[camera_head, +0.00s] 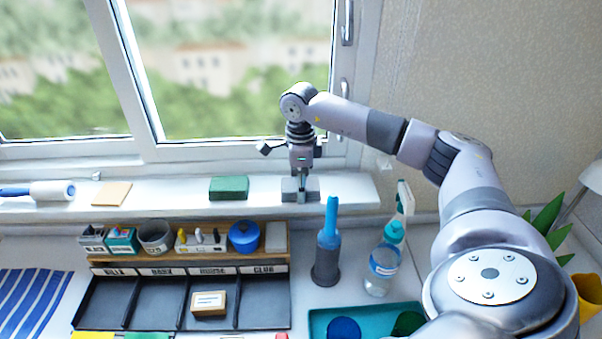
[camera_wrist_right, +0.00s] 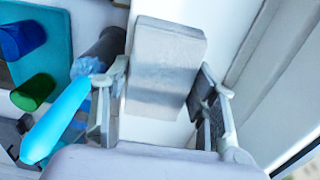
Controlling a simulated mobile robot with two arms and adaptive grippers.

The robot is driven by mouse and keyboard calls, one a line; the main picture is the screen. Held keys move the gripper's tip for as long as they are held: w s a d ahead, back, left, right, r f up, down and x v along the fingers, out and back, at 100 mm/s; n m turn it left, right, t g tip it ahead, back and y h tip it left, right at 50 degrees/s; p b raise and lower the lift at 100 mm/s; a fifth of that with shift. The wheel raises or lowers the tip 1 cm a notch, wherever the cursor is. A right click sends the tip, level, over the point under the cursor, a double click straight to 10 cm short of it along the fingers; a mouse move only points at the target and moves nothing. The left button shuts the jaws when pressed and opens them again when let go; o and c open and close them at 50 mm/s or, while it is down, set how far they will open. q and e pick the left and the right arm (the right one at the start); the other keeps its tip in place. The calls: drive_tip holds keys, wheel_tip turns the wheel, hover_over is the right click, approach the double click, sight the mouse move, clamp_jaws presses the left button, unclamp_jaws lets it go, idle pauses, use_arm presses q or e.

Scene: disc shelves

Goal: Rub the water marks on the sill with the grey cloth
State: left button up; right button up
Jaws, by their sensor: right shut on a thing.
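The white sill (camera_head: 150,192) runs below the window in the head view. My right gripper (camera_head: 301,182) points down over the sill's right part, shut on the grey cloth (camera_head: 312,188). The cloth looks like a folded grey block and is at the sill surface; I cannot tell whether it touches. In the right wrist view the cloth (camera_wrist_right: 168,60) sits between the two fingers. I cannot make out any water marks; the cloth and gripper hide part of the sill. My left gripper is not in view.
A green block (camera_head: 229,188) lies on the sill left of the gripper, with a tan square (camera_head: 111,194) and a lint roller (camera_head: 52,190) further left.

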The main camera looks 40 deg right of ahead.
drive_tip(key=shift+w+d+f, duration=0.1)
drive_tip(key=shift+w+d, duration=1.15)
drive_tip(key=shift+w, duration=0.3)
drive_tip(key=shift+r+p, duration=2.25)
drive_tip(key=shift+r, duration=0.75)
wheel_tip(320, 180, up, 3)
drive_tip(key=p, duration=0.2)
drive_tip(key=shift+p, duration=0.3)
drive_tip(key=shift+f, duration=0.15)
drive_tip(key=shift+f+b, duration=2)
drive_tip(key=shift+f, duration=1.3)
